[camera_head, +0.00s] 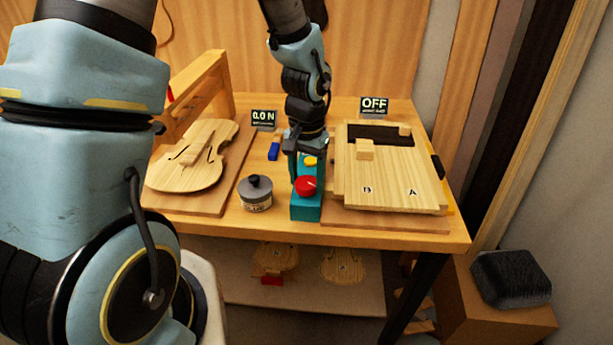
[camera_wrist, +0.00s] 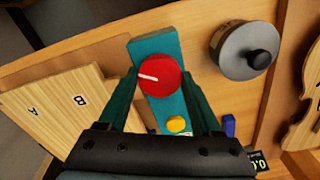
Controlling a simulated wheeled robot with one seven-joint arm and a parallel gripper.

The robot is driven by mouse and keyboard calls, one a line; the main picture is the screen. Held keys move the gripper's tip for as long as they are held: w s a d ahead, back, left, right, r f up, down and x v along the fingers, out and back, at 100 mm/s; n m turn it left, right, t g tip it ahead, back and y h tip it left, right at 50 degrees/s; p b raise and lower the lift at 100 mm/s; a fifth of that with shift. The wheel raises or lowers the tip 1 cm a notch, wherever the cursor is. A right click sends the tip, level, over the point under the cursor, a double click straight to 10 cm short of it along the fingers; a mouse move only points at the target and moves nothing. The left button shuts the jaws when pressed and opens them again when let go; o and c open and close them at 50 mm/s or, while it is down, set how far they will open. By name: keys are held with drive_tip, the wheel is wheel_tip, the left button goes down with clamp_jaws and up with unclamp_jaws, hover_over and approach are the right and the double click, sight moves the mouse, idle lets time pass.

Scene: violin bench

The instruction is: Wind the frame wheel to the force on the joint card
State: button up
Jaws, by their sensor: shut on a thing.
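My gripper (camera_wrist: 158,78) is shut on a red round knob (camera_wrist: 157,77) with a white line, on top of a teal box (camera_wrist: 152,46). In the head view the red knob (camera_head: 306,186) shows at the front of the teal box (camera_head: 305,208), below my wrist. A wooden frame (camera_head: 200,82) stands over a violin body (camera_head: 193,157) at the left. A bit of red (camera_head: 170,95) shows on the frame, mostly hidden by my arm; I cannot tell if it is the wheel. A small display (camera_head: 263,118) reads 0.0 N. I cannot make out a joint card.
A grey pot with a black knob (camera_head: 257,193) stands left of the teal box. A yellow button (camera_wrist: 177,125) is on the box. A blue block (camera_head: 274,149) lies behind. At the right are a wooden board marked A and B (camera_head: 389,180) and an OFF display (camera_head: 374,105).

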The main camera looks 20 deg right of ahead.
sight(306, 181)
drive_tip(key=shift+m, duration=0.7)
drive_tip(key=o, duration=1.4)
drive_tip(key=shift+c, duration=0.2)
drive_tip(key=shift+r, duration=0.1)
wheel_tip(306, 181, up, 11)
drive_tip(key=b, duration=0.1)
drive_tip(key=shift+b, duration=0.3)
drive_tip(key=shift+f, duration=0.2)
drive_tip(key=w+a+n+t, duration=0.1)
drive_tip(key=a+n, duration=0.8)
drive_tip(key=a, duration=1.6)
drive_tip(key=shift+w+f+t, duration=0.25)
drive_tip(key=shift+f+t, duration=0.05)
drive_tip(key=shift+f, duration=0.15)
